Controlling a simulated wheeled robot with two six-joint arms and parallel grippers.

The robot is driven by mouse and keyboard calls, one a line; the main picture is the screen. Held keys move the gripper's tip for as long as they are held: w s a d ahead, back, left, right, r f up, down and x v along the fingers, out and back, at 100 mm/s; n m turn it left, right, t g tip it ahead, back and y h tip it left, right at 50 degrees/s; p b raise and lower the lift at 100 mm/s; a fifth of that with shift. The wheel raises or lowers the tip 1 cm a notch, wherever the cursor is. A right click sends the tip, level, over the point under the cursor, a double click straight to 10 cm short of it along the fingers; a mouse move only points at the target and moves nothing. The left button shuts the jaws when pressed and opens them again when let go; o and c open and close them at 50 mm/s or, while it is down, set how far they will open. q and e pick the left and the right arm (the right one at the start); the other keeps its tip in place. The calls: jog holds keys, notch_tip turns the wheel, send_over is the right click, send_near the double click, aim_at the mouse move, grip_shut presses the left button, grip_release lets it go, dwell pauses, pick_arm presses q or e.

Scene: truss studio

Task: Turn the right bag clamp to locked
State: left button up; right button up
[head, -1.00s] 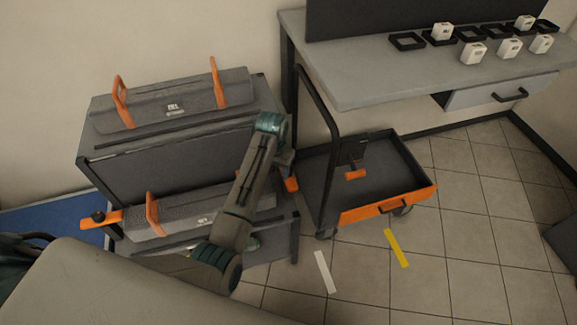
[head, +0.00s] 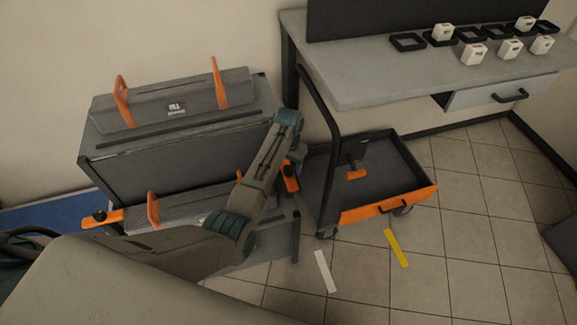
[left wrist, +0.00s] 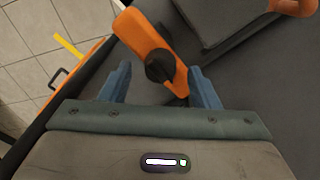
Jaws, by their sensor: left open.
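The right bag clamp (head: 290,179) is an orange lever at the right end of the rack's lower shelf. In the left wrist view the orange lever (left wrist: 138,34) slants down to the right, with a black knob (left wrist: 160,68) near its lower end. My left gripper (left wrist: 164,75) is open, with its two blue fingers on either side of the knob end. I cannot tell how deep the fingers reach. In the head view the left gripper (head: 299,157) is partly hidden behind my arm, just above the clamp. My right gripper is not in view.
A left orange clamp (head: 101,218) sits at the rack's other end. Grey bags with orange handles lie on the rack top (head: 175,104) and lower shelf. A black cart with an orange front (head: 388,205) stands close on the right. A workbench (head: 400,68) is behind it.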

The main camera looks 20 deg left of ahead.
pick_arm(q)
jog(key=shift+f, duration=0.6)
